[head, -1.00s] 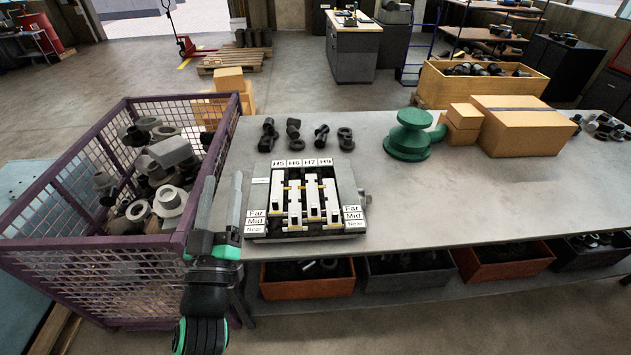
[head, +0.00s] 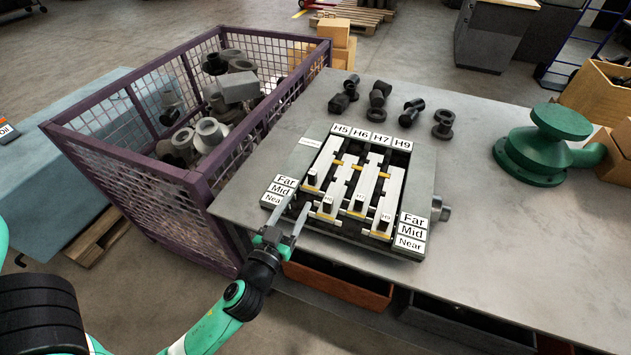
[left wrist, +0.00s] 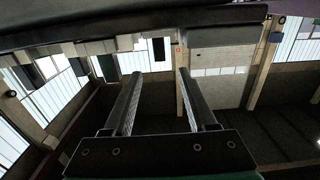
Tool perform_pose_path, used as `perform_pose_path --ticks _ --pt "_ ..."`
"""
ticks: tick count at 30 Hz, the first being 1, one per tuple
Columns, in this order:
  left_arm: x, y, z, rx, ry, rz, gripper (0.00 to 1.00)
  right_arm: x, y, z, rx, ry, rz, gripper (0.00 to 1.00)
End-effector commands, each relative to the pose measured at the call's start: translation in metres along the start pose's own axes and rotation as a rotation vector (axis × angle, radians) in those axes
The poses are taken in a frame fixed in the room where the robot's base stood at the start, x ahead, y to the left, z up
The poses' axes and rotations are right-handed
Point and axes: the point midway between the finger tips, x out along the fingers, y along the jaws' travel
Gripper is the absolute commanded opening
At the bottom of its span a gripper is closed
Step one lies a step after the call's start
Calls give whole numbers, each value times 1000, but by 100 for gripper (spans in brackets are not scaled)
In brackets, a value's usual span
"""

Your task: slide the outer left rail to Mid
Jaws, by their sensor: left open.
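The rail fixture (head: 405,250) lies on the table with white rails under the labels H5, H6, H7 and H9. The outer left rail (head: 325,160), under H5, has a dark upright handle (head: 312,177) near its front end. That handle stands farther back than the H6 handle (head: 327,205), roughly level with the left Far label (head: 285,182). My left gripper (head: 293,209) is open at the fixture's front left corner, close to the Mid and Near labels. Its fingers are in front of the H5 handle, apart from it. The fingers also show spread in the left wrist view (left wrist: 158,75).
A purple mesh crate (head: 195,190) with metal parts stands left of the table. Dark fittings (head: 379,95) stand behind the fixture. A green flanged part (head: 545,145) stands to the right. The tabletop between it and the fixture is clear.

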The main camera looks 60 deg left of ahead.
Motion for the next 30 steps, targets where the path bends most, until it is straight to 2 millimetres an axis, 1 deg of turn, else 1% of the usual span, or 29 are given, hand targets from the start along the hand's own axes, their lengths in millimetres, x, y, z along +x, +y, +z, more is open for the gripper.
perform_pose_path --ticks 5,8,18,21,25,30 --pt "5 0 -2 -1 1 -2 57 2 0 -2 0 0 0 50" --pt "17 0 -3 -1 1 -3 57 5 0 -5 0 0 0 50" --pt "90 0 -4 -1 2 -2 57 14 0 -13 0 0 0 50" --pt "105 0 -2 -2 3 -1 57 14 0 -13 0 0 0 50" --pt "115 0 -2 -2 1 0 57 14 0 -13 0 0 0 50" --pt "117 0 -1 -2 1 1 57 14 0 -13 0 0 0 50"
